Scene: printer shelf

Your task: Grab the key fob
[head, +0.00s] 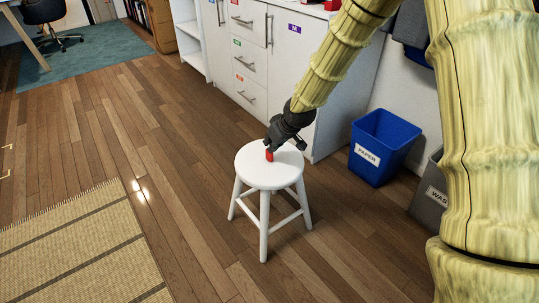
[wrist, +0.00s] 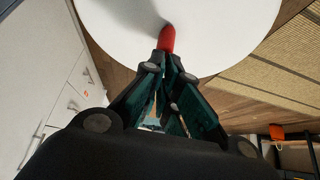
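The key fob appears as a small red piece (head: 269,155) over the seat of a white round stool (head: 252,172). In the wrist view the red fob (wrist: 167,38) sticks out past my fingertips, over the white seat (wrist: 225,30). My gripper (head: 275,145) reaches down to the stool from the upper right. In the wrist view the dark green fingers of my gripper (wrist: 163,62) come together at the near end of the fob and are closed on it. The fob's gripped end is hidden between the fingertips. I cannot tell whether the fob still touches the seat.
White cabinets with drawers (head: 245,55) stand behind the stool. A blue paper bin (head: 381,150) and a grey waste bin (head: 430,195) stand to its right. A woven rug (head: 85,245) lies at the lower left. The wood floor left of the stool is clear.

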